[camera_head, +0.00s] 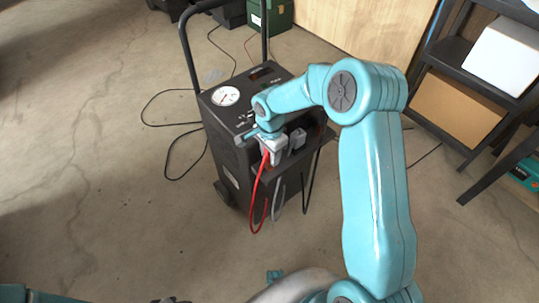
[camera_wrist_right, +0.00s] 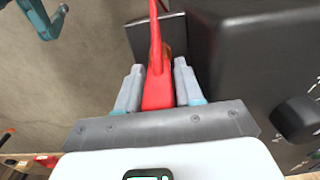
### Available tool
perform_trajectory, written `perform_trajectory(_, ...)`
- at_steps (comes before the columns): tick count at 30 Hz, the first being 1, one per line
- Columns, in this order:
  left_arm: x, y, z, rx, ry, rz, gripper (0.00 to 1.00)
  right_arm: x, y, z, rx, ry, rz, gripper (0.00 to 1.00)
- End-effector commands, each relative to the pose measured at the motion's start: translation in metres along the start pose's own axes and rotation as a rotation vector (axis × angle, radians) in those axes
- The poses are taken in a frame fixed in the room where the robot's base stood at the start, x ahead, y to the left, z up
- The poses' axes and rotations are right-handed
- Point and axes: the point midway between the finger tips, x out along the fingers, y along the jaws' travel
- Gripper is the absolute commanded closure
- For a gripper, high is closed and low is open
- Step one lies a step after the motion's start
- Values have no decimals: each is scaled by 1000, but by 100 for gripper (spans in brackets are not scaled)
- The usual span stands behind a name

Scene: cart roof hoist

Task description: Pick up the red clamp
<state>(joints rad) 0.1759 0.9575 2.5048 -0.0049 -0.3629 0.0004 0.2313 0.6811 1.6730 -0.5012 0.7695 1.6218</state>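The red clamp (camera_wrist_right: 157,88) shows in the right wrist view between the two grey fingers of my right gripper (camera_wrist_right: 159,85). The fingers sit close against both its sides, and it seems gripped. In the head view my right gripper (camera_head: 272,148) is at the front of the black cart (camera_head: 232,150), at its clamp holders. There the clamp is mostly hidden by the gripper, and its red cable (camera_head: 257,195) hangs in a loop below. My left arm shows only at the bottom left edge of the head view; whether its gripper is open is not visible.
A grey clamp (camera_head: 298,138) sits just right of my right gripper on the cart. The cart has a round gauge (camera_head: 225,96) on top and a tall handle (camera_head: 190,50). A black shelf (camera_head: 455,50) stands at the right. The floor to the left is mostly clear, with a black cable.

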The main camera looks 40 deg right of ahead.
Motion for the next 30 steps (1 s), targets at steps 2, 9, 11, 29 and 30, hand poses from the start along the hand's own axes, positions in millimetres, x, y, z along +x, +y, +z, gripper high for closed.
perform_trajectory(2, 1, 0, 0, 0, 0, 0, 57, 6, 0, 1, -1, 0, 1, 64)
perform_trajectory(9, 0, 0, 0, 0, 0, 0, 57, 6, -1, 2, 0, 0, -1, 70)
perform_trajectory(11, 0, 0, 0, 0, 0, 0, 57, 6, -1, 2, 0, 0, 0, 90)
perform_trajectory(29, -4, 1, 0, 0, 0, 0, 57, -23, -2, 2, 1, 0, -4, 100)
perform_trajectory(30, -5, 2, 0, 0, 0, 0, 57, -32, -2, 2, 1, 1, -6, 100)
